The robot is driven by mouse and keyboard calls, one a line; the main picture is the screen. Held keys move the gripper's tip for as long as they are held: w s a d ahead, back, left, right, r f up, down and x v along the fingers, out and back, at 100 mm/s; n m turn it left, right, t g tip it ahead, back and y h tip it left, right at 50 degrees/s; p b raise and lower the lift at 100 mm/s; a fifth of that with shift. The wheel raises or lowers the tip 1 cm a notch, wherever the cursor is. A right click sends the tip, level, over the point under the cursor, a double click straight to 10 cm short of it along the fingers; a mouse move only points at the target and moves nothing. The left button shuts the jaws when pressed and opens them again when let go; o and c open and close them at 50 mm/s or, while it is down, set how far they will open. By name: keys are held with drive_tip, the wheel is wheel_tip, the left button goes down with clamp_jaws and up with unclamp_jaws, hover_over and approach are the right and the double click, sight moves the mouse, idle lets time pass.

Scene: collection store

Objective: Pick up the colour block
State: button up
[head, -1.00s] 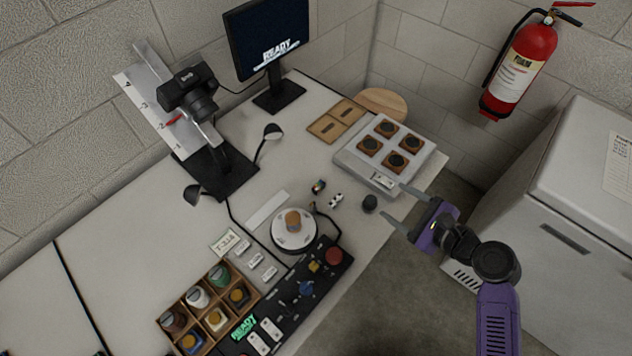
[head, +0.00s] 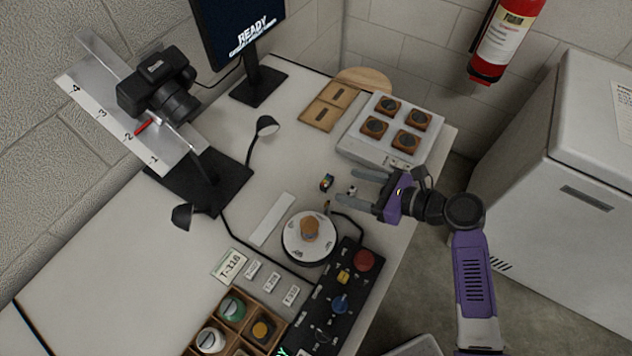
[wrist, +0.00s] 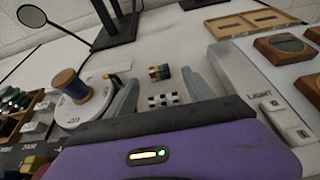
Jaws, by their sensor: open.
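The colour block (head: 327,183) is a small multicoloured cube on the white table, between the turntable and the light box. It also shows in the wrist view (wrist: 159,73), ahead of my gripper. A small black-and-white checkered block (head: 352,190) lies just beside it, nearer to my gripper; the wrist view shows it too (wrist: 163,100). My gripper (head: 346,187) is open and empty, its two fingers pointing left over the table. In the head view the fingertips lie just right of the colour block. Whether they touch the table cannot be told.
A round turntable (head: 293,239) with a wooden spool (head: 309,229) stands left of the blocks. The light box (head: 352,149) with brown frames is behind my gripper. A black control panel (head: 324,318) is in front. A lamp (head: 266,126) stands further back.

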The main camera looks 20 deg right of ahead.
sight(327, 180)
drive_tip(key=x, duration=0.2)
drive_tip(key=shift+w+a+f, duration=0.1)
drive_tip(key=shift+w+a, duration=0.05)
drive_tip(key=shift+a, duration=0.05)
drive_tip(key=shift+x, duration=2.75)
clamp_jaws()
